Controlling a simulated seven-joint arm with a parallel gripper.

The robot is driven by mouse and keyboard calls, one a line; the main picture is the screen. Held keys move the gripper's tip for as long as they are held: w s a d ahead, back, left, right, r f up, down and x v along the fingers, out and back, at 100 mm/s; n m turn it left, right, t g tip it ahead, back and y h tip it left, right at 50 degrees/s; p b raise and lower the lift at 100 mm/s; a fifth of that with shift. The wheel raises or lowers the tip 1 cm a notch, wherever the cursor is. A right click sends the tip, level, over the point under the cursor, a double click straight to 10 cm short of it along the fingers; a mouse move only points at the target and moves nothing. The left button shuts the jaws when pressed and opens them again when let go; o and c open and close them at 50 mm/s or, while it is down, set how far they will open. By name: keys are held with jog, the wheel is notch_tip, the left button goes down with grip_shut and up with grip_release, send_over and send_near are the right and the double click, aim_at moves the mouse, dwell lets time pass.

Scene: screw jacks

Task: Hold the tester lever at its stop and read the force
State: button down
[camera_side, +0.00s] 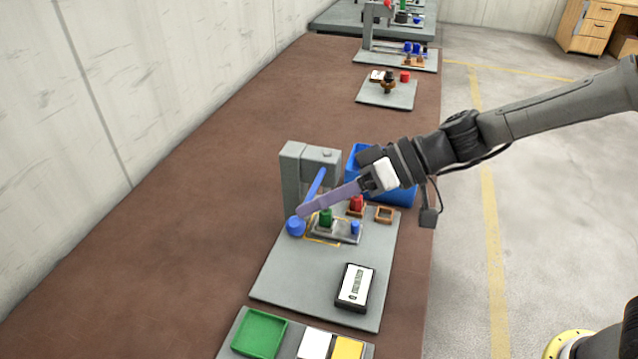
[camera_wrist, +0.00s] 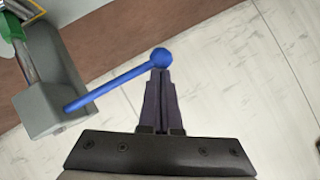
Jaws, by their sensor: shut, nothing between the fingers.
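The tester is a grey upright frame (camera_side: 293,180) with an overhanging head, on a grey base plate. Its blue lever (camera_side: 315,186) slopes down to a round blue knob (camera_side: 295,227). In the wrist view the lever (camera_wrist: 110,87) runs from the grey head to the knob (camera_wrist: 161,56). My gripper (camera_side: 301,211) is shut and empty, its fingertips at the knob. In the wrist view the fingertips (camera_wrist: 161,73) appear to touch the knob or lie just above it. A dark handheld readout (camera_side: 354,287) lies on the plate; its display is too small to read. Whether the lever is at its stop cannot be told.
A green-topped jack (camera_side: 326,217) stands under the tester head, with a small blue part (camera_side: 355,228) and a red-topped piece (camera_side: 356,203) nearby. A blue bin (camera_side: 402,194) is behind. Green (camera_side: 260,333), white and yellow trays lie in front. The brown bench at left is clear.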

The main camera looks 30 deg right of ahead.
jog(key=f+n+h, duration=0.1)
jog(key=f, duration=0.1)
jog(key=f+t, duration=0.1)
jog(key=f+n+t+h, duration=0.1)
jog(key=f, duration=0.1)
jog(key=shift+s+a+f+n+h, duration=0.1)
jog(key=shift+s+f+n+h, duration=0.1)
jog(key=shift+f+n+h, duration=0.15)
jog(key=shift+f, duration=0.25)
dwell(1.1)
jog(key=shift+r, duration=0.15)
jog(key=s+d+r, duration=0.4)
jog(key=d+r, duration=0.3)
jog(key=r, duration=0.3)
jog(key=shift+s+d+r, duration=0.2)
jog(key=shift+s+d, duration=0.1)
